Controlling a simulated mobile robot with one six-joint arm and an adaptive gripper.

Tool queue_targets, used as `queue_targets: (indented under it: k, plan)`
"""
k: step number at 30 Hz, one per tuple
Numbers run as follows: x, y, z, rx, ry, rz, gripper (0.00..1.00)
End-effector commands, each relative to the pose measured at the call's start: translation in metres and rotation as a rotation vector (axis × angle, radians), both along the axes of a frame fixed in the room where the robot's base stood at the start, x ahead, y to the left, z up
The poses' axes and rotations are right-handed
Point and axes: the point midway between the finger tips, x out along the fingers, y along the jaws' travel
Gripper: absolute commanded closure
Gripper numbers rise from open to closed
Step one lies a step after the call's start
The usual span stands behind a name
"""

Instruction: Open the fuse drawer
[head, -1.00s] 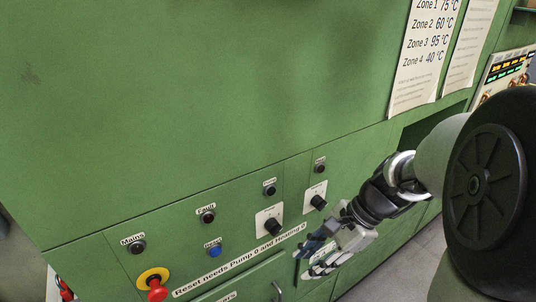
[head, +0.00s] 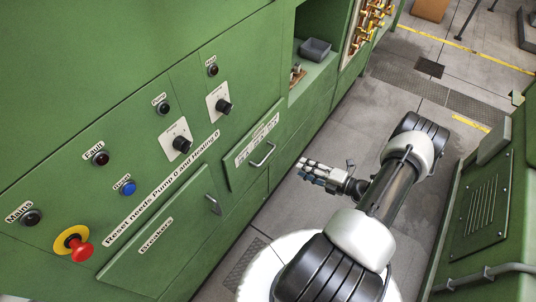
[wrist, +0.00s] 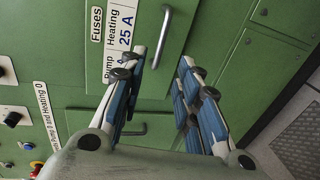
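The fuse drawer (head: 237,178) is a green front in the machine panel, with a white label strip and a metal bar handle (head: 263,155). It looks shut. In the wrist view its handle (wrist: 162,36) stands beyond my fingertips, beside the "Fuses" label (wrist: 97,24). My gripper (head: 306,168) is out in front of the drawer, to the right of the handle in the head view and apart from it. In the wrist view my gripper (wrist: 162,58) has its two blue-padded fingers spread, with nothing between the tips.
Left of the drawer is the green "Breakers" door (head: 157,245) with its own handle (head: 213,204). Knobs, lamps and a red emergency button (head: 80,250) stick out of the panel. An open recess holds a grey bin (head: 315,50). Another green cabinet (head: 490,205) stands at right.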

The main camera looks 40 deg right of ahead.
Motion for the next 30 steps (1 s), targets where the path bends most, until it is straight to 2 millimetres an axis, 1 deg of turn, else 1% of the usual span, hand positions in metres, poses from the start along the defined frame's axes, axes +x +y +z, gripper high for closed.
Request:
queue_targets:
  k: [2, 5, 8, 21, 27, 30]
  plan:
    - [0.001, 0.000, -0.005, 0.018, 0.002, -0.018, 0.70]
    - [0.010, 0.003, -0.008, 0.021, 0.003, -0.020, 0.70]
    - [0.026, 0.010, -0.012, 0.020, 0.003, -0.015, 0.70]
    - [0.114, 0.041, -0.032, 0.016, 0.002, -0.012, 0.70]
    - [0.144, 0.051, -0.038, 0.015, 0.003, -0.014, 0.70]
    - [0.152, 0.054, -0.040, 0.017, 0.004, -0.016, 0.70]
